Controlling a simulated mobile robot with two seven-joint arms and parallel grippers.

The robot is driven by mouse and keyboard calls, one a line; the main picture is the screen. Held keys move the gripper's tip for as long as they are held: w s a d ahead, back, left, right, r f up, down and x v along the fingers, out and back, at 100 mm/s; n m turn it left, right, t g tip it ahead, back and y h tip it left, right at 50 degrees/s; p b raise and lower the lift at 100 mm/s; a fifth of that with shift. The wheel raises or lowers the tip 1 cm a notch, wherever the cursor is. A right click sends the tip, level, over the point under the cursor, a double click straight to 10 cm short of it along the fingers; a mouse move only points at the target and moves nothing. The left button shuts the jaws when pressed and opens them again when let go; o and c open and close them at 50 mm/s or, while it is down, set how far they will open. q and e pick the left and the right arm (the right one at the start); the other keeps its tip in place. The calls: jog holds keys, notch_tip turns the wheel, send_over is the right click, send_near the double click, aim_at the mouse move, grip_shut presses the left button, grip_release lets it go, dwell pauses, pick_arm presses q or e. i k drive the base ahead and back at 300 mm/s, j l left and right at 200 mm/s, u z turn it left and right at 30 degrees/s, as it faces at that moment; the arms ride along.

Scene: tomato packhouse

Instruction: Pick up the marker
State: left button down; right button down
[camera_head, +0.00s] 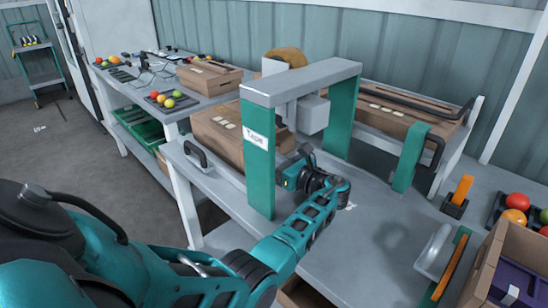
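I cannot make out a marker for certain in this view. My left gripper (299,170) reaches in under a grey-topped arch with green posts (260,170), just right of the near post and above the grey bench (375,225). Its fingers are small and dark here, and I cannot tell whether they are open or shut or hold anything. My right gripper is not in view.
A cardboard box (218,140) stands behind the arch's near post. An open box (483,270) and red and orange tomatoes (515,209) are at the right. The left table (125,90) holds tomatoes and small dark items. Bare bench lies right of my wrist.

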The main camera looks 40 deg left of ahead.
aim_at(467, 180)
jog(key=l, duration=0.4)
jog(key=k+l, duration=0.1)
jog(key=l, duration=0.15)
jog(key=k+l, duration=0.65)
jog(key=l, duration=0.2)
